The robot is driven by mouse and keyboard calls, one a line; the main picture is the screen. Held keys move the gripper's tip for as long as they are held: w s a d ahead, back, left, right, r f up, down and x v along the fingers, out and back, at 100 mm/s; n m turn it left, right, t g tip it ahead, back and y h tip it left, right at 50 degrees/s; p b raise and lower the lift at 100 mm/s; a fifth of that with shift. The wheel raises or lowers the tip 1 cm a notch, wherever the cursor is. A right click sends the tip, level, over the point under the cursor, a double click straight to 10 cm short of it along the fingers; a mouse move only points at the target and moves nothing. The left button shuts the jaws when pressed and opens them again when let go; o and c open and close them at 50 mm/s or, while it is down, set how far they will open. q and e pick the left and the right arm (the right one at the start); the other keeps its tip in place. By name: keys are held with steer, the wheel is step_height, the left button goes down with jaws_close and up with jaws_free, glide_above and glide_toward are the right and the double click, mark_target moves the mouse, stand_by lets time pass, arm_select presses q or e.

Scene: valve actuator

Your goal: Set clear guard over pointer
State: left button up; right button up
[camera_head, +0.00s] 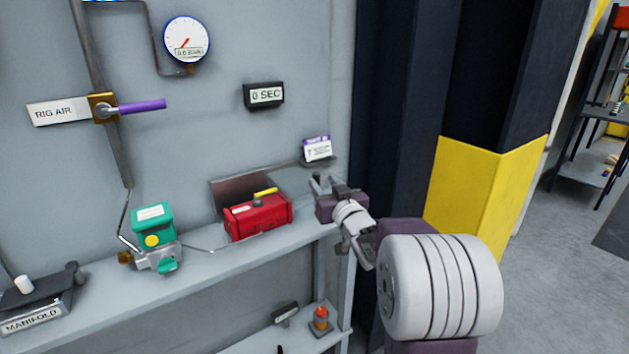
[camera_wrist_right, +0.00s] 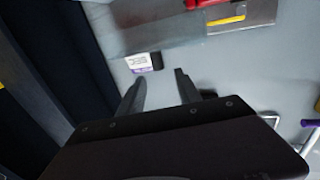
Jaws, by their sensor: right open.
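A red actuator box (camera_head: 258,218) stands on the wall shelf with a yellow pointer (camera_head: 266,192) on top. Part of the red box (camera_wrist_right: 205,3) and the yellow pointer (camera_wrist_right: 227,20) also show at the top of the right wrist view. My left gripper is out of view.
A brownish-grey plate (camera_head: 228,193) is behind the red box. A green-topped unit (camera_head: 153,221) stands left on the shelf. An orange-topped item (camera_head: 320,318) is on the lower shelf. A purple lever (camera_head: 143,106) projects from the wall pipe.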

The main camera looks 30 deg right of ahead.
mark_target(315, 173)
steer(key=w, duration=0.3)
steer(key=w+d, duration=0.1)
steer(key=w, duration=0.2)
steer(key=w+d, duration=0.1)
steer(key=w, duration=0.2)
steer(key=shift+w+f+p, duration=0.25)
steer(key=shift+w+p, duration=0.05)
steer(key=shift+p, duration=0.05)
steer(key=shift+s, duration=0.1)
jaws_close()
stand_by(0.8)
